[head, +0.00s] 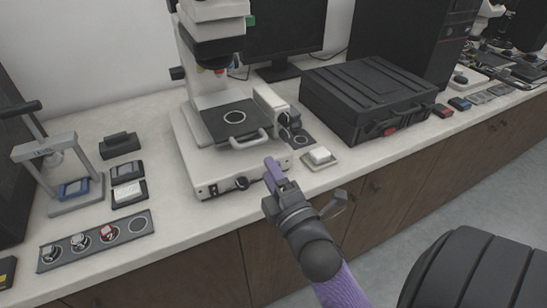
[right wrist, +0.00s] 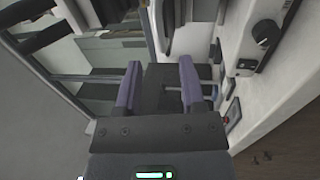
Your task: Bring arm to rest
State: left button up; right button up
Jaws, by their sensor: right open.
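My right arm comes in from the bottom of the head view with a purple sleeve. Its gripper (head: 275,178) is in front of the white microscope base, over the front edge of the bench. In the right wrist view the same gripper (right wrist: 160,85) shows two purple fingers standing apart, with nothing held between them. The microscope (head: 228,125) stands upright behind the gripper; I cannot tell from the head view whether they touch. My left arm and left gripper do not show in either view.
A mounting press (head: 46,150) stands at the left with a blue item in it. A grey strip (head: 97,242) with round spots lies before it. A black case (head: 368,95) and a small white block on a tray (head: 320,157) are to the right. Open floor (head: 420,205) lies before the cabinets.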

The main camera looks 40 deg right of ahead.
jog(key=shift+s+a+f, duration=0.1)
jog(key=shift+s+a, duration=0.05)
jog(key=shift+s, duration=0.5)
jog(key=s+a+f+m+g+y, duration=0.1)
jog(key=s+a+f+m+g, duration=0.15)
jog(key=f, duration=0.65)
jog(key=s+a+f+m+g+y, duration=0.1)
jog(key=a+f+m+g+y, duration=0.15)
jog(key=f, duration=0.65)
jog(key=s+a+f+m+g, duration=0.2)
jog(key=f+g, duration=0.2)
jog(key=f, duration=0.6)
jog(key=s+f+m+g, duration=0.2)
jog(key=s+f+g, duration=0.3)
jog(key=s, duration=0.8)
jog(key=s+f+m+g+y, duration=0.1)
jog(key=s+f+m+g, duration=0.2)
jog(key=s+f, duration=0.6)
jog(key=s+g, duration=0.2)
jog(key=s, duration=0.2)
jog(key=shift+a+f+m, duration=0.15)
jog(key=shift+a+m, duration=0.05)
jog(key=shift+m, duration=0.1)
